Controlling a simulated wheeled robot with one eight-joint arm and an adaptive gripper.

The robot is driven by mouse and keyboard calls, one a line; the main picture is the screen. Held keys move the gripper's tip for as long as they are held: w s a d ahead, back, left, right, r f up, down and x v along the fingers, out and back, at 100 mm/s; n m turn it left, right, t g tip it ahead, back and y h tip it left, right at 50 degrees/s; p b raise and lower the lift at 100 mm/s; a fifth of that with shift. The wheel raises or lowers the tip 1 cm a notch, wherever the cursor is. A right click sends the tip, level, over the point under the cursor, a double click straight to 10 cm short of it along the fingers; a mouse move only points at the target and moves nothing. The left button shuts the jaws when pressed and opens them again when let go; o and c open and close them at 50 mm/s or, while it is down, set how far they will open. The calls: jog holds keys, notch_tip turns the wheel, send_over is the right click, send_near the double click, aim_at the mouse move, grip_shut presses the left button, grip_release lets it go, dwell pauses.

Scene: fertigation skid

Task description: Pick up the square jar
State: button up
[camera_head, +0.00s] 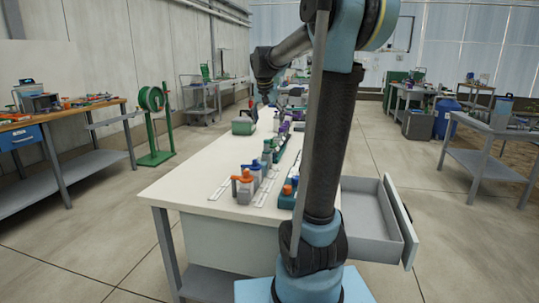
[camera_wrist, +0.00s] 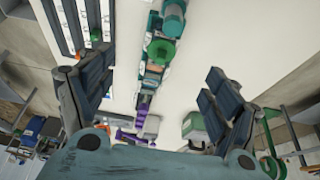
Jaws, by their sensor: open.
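No thing in either view can be surely told as the square jar; it may be hidden behind my arm or too small to make out. My gripper (camera_wrist: 158,72) is open in the wrist view, its two dark padded fingers wide apart with nothing held between them. It hangs above the white bench top (camera_head: 190,183), and a row of teal, green and purple parts shows beyond and between the fingers. A green box with a grey top (camera_wrist: 196,126) shows near the right finger; a similar green box (camera_head: 243,126) stands on the bench in the head view.
Orange-topped and blue-grey valves (camera_head: 243,185) stand near the bench's front. An open grey drawer (camera_head: 375,215) juts out at the right. A green hose reel (camera_head: 152,100) and a wooden-topped workbench (camera_head: 60,112) stand left. Bare bench top lies at the front left.

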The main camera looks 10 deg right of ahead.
aim_at(271, 143)
jog(key=x, duration=0.6)
jog(key=w+x, duration=0.1)
jog(key=x, duration=0.4)
jog(key=w+x, duration=0.1)
jog(key=x, duration=0.5)
jog(key=shift+w+a, duration=0.1)
jog(key=shift+w, duration=0.05)
jog(key=shift+r, duration=0.1)
jog(key=c, duration=1.1)
